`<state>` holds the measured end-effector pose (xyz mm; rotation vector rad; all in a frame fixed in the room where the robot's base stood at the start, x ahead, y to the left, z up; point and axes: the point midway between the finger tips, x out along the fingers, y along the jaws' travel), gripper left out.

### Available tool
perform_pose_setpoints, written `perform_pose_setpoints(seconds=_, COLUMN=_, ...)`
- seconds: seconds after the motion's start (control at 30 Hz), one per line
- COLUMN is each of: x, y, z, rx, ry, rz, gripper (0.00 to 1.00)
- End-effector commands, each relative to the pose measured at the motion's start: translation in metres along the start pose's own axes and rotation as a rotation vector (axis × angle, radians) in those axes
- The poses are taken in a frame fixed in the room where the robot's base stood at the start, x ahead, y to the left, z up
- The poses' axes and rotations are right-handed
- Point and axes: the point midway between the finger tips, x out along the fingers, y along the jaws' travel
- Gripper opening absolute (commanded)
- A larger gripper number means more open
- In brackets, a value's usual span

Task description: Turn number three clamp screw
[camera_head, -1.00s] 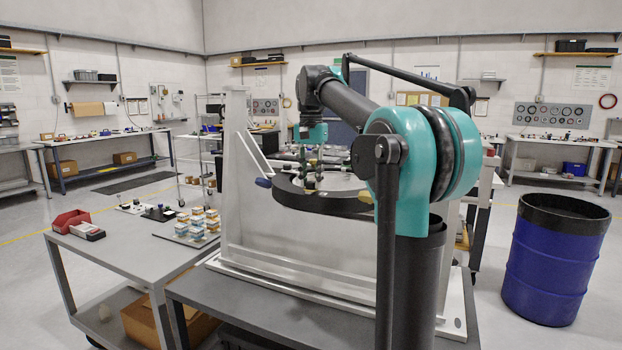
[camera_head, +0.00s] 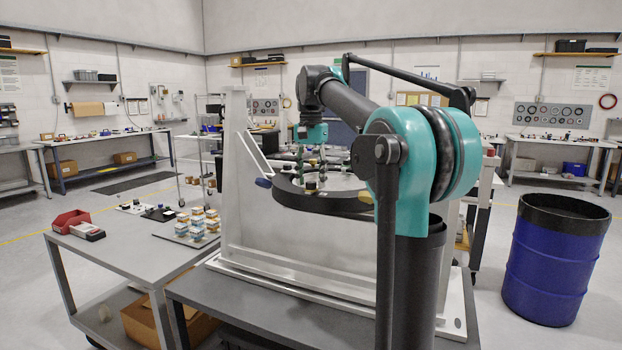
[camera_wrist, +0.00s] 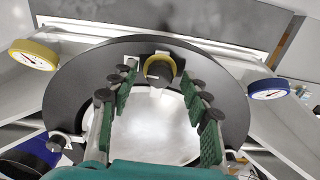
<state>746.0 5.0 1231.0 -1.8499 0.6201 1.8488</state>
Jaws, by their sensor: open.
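The mirror fixture holds a bright round mirror (camera_wrist: 150,128) in a black ring (camera_wrist: 78,90), which also shows in the head view (camera_head: 325,202). A clamp screw with a dark knob and yellow band (camera_wrist: 159,70) sits on the ring at top centre in the wrist view. Other knobs sit at lower left (camera_wrist: 57,142) and lower right (camera_wrist: 234,156). I see no legible numbers on them. My gripper (camera_wrist: 160,76) is open, its green-padded fingers apart on either side of the yellow-banded screw's line, with nothing between the pads. In the head view my gripper (camera_head: 311,172) hangs over the ring.
A yellow-rimmed gauge (camera_wrist: 33,55) and a blue-rimmed gauge (camera_wrist: 269,88) flank the ring. The fixture's pale upright plate (camera_head: 236,150) stands close by. A blue drum (camera_head: 550,265) stands at right.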

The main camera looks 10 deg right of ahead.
Motion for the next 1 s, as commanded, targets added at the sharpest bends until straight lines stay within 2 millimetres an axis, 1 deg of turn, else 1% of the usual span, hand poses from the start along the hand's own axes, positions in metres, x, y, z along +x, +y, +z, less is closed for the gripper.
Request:
perform_pose_setpoints(seconds=0.17, x=-0.003, y=0.000, z=0.000, rx=0.000, ry=0.000, rz=0.000, gripper=0.48)
perform_pose_setpoints(seconds=0.27, x=-0.011, y=0.000, z=0.000, rx=0.000, ry=0.000, rz=0.000, gripper=0.48)
perform_pose_setpoints(seconds=0.37, x=-0.026, y=0.000, z=0.000, rx=0.000, ry=0.000, rz=0.000, gripper=0.48)
perform_pose_setpoints(seconds=0.6, x=-0.072, y=0.000, z=0.000, rx=0.000, ry=0.000, rz=0.000, gripper=0.48)
perform_pose_setpoints(seconds=0.7, x=-0.089, y=0.000, z=0.000, rx=0.000, ry=0.000, rz=0.000, gripper=0.48)
perform_pose_setpoints(seconds=0.8, x=-0.102, y=-0.001, z=-0.001, rx=0.000, ry=0.000, rz=0.000, gripper=0.48)
perform_pose_setpoints(seconds=1.0, x=-0.117, y=0.000, z=0.000, rx=0.000, ry=0.000, rz=0.000, gripper=0.48)
